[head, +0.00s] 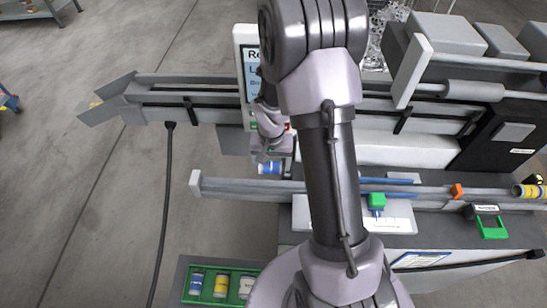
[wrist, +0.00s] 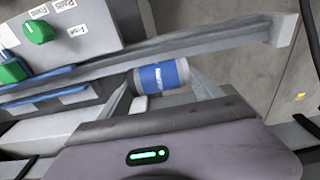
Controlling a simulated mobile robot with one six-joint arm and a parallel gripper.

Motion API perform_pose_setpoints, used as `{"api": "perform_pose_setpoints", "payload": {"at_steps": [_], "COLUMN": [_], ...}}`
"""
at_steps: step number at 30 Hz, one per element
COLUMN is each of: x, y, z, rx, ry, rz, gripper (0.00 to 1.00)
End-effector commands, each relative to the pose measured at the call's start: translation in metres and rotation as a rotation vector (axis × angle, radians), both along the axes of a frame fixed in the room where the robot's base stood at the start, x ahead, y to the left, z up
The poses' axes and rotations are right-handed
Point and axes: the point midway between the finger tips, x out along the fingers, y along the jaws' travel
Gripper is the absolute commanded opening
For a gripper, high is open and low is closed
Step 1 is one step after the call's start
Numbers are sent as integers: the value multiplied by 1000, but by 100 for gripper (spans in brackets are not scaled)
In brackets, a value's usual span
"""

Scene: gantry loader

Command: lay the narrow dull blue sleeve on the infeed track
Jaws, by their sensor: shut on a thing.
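A blue sleeve with grey ends (wrist: 160,77) is between the fingers of my gripper (wrist: 163,82) in the wrist view. It lies on its side, and my gripper is shut on it. In the head view the sleeve (head: 270,168) shows just below my gripper (head: 268,156), partly hidden by it. The grey infeed track (head: 225,186) runs left to right, with an upright end plate at its left. In the wrist view the sleeve is right at the track (wrist: 240,46), near its end-plate end. I cannot tell whether it touches the track.
A green tray (head: 233,268) at the bottom holds blue, yellow and pale sleeves. A yellow sleeve (head: 530,191) is at the track's right end, past an orange piece (head: 457,191). A green knob (head: 377,199) stands before the track. A display panel (head: 246,70) rises behind my gripper.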

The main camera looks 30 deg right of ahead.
Motion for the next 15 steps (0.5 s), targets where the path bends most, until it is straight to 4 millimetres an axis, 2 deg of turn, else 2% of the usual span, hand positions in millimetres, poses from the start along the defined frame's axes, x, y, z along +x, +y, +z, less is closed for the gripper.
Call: {"api": "perform_pose_setpoints", "payload": {"at_steps": [12, 15], "x": [1, 1], "y": [0, 0], "z": [-73, -86], "rx": [0, 0], "ry": [-2, -2], "rz": [0, 0], "gripper": [17, 17]}}
